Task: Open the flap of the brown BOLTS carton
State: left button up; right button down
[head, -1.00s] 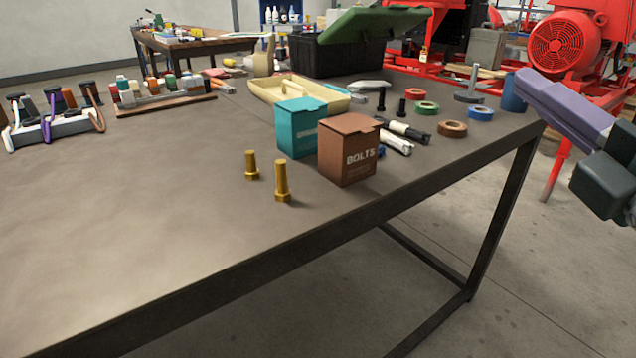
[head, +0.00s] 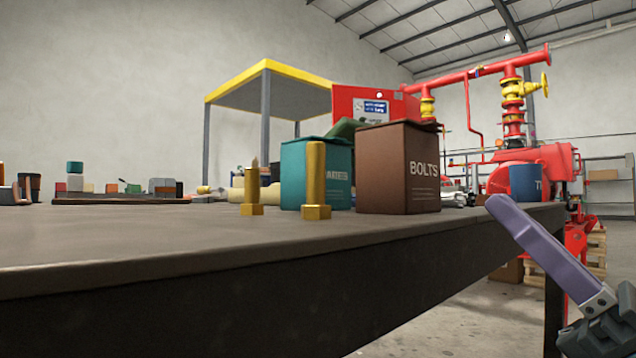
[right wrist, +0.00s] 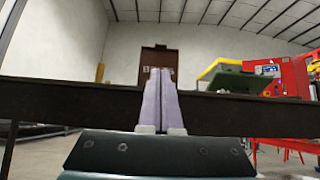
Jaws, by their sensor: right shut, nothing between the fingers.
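The brown BOLTS carton (head: 397,175) stands upright on the table, in the middle of the head view. Its lid flap (head: 402,124) is seen almost edge-on and looks closed, lying over the top. My right gripper (head: 502,206) is shut and empty, to the right of the carton and apart from it, beside the table's edge. In the right wrist view its two purple fingers (right wrist: 160,76) lie together and point up past the table edge, partly covering the carton (right wrist: 147,62). My left gripper is not in view.
A teal carton (head: 303,172) stands close to the left of the brown one. Two brass bolts (head: 315,178) (head: 251,192) stand upright in front. A blue cup (head: 524,181) is to the right. The table edge (head: 300,240) crosses the view; space before it is free.

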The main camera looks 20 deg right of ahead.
aim_at(424, 130)
jog(key=x, duration=0.7)
jog(key=shift+s+d+r, duration=0.1)
jog(key=shift+s+r, duration=0.05)
jog(key=shift+r, duration=0.05)
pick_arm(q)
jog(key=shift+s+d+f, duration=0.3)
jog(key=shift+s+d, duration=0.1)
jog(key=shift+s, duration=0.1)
pick_arm(e)
jog(key=shift+w+r, duration=0.45)
jog(key=shift+r, duration=0.05)
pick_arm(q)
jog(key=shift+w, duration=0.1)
